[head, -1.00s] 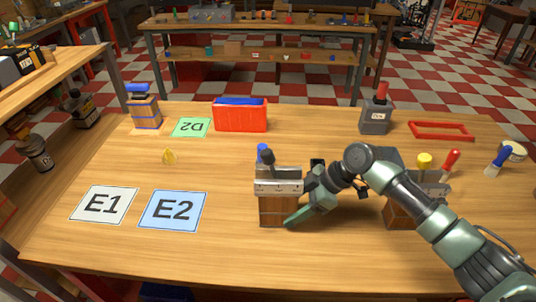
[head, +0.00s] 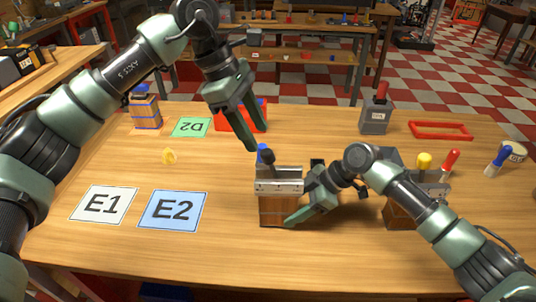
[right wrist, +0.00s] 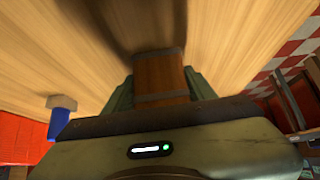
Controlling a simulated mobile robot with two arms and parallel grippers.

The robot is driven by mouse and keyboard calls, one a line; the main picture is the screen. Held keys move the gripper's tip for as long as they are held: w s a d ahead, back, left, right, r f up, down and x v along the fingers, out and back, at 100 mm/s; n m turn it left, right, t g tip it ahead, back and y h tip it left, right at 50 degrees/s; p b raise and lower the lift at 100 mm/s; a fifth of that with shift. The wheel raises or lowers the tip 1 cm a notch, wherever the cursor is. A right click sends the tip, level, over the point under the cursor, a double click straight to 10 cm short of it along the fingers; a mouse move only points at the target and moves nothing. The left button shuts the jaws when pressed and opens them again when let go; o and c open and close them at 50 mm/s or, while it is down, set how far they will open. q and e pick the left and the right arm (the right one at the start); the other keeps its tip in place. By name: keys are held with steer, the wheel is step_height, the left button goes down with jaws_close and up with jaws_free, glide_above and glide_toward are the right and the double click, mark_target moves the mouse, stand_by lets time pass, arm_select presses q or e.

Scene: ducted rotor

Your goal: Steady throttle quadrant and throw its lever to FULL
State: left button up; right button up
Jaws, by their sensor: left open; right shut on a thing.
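The throttle quadrant (head: 279,209) is a wooden block with a metal top plate. It stands upright on the table in the head view. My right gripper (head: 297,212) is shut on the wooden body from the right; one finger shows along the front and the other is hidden. In the right wrist view the wooden body (right wrist: 160,75) sits between the two fingers.
A red box (head: 228,118) is partly hidden behind my left gripper. Another wooden block (head: 398,213) is partly behind my right arm. Cards E1 (head: 103,205) and E2 (head: 173,210) lie at left, with bare table around them.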

mark_target(266, 150)
arm_select(q)
steer(key=x, duration=0.7)
steer(key=shift+d+f, duration=0.15)
steer(key=shift+f, duration=0.15)
jaws_close()
steer(key=shift+r, duration=0.1)
stand_by(0.9)
